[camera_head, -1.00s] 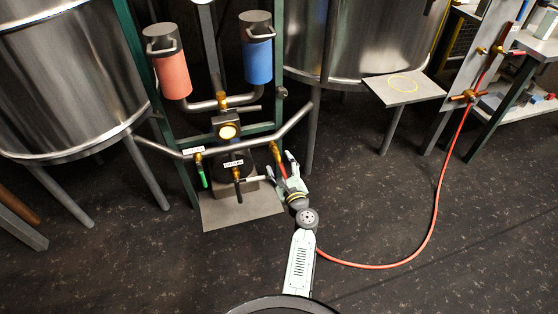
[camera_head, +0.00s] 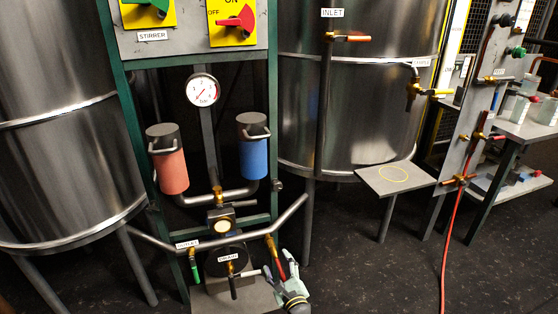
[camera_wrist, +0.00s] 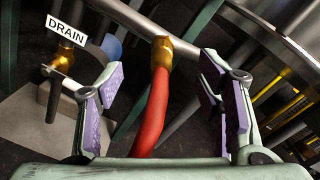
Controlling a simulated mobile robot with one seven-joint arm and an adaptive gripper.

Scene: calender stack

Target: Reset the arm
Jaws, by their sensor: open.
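My gripper (camera_head: 284,272) is at the bottom of the head view, beside the lower pipe of the stand. It is open. In the wrist view my gripper (camera_wrist: 160,88) has its purple-padded fingers spread on both sides of a red hose (camera_wrist: 152,115). Visible gaps separate the hose from both fingers. The hose end sits on a brass fitting (camera_wrist: 161,52) on the grey pipe. In the head view the red hose end (camera_head: 281,254) shows just above my gripper. Most of my arm is below the picture's edge.
A valve labelled DRAIN (camera_wrist: 67,55) is left of my gripper. The lower pipe (camera_head: 291,214) and green stand frame (camera_head: 273,130) are close by. Steel tanks (camera_head: 60,150) flank the stand. A small grey platform (camera_head: 395,178) stands right. Dark floor (camera_head: 365,270) is open at lower right.

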